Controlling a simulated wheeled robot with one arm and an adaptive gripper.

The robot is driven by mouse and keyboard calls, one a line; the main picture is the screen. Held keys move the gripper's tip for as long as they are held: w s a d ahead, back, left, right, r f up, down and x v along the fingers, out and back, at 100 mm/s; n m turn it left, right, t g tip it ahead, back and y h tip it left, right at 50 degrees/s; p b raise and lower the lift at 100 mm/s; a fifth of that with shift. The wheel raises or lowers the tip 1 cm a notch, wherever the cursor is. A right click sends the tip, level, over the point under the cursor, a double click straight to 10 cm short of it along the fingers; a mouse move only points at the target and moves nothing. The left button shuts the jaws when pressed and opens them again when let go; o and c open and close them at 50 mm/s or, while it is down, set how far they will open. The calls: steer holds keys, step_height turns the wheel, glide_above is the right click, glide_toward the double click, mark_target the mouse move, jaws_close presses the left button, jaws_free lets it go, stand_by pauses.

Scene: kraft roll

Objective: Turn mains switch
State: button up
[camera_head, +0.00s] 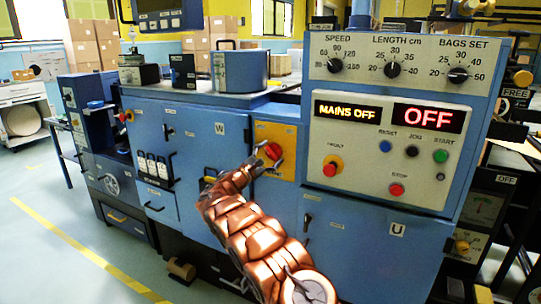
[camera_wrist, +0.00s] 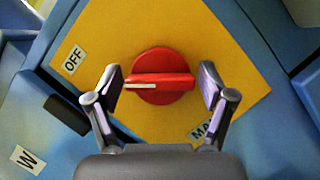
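The mains switch (camera_wrist: 160,77) is a red round knob with a raised bar handle, on a yellow plate (camera_wrist: 210,30). A white mark on the bar's left end points toward the left in the wrist view, on the side of the OFF label (camera_wrist: 73,61). In the head view the red knob (camera_head: 272,151) sits on the blue machine's front. My gripper (camera_wrist: 161,83) is open, with one finger at each end of the bar; I cannot tell whether they touch it. It also shows in the head view (camera_head: 262,162). A label beginning "MA" is partly hidden by my right finger.
The control panel (camera_head: 385,150) at right shows MAINS OFF (camera_head: 347,112) and OFF (camera_head: 428,118) on lit displays. A red button on yellow (camera_head: 330,168) is right of the switch. A blue pot (camera_head: 240,72) stands on the machine top. Floor at left is clear.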

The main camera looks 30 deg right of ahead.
steer(key=shift+o, duration=0.4)
steer(key=v, duration=1.2)
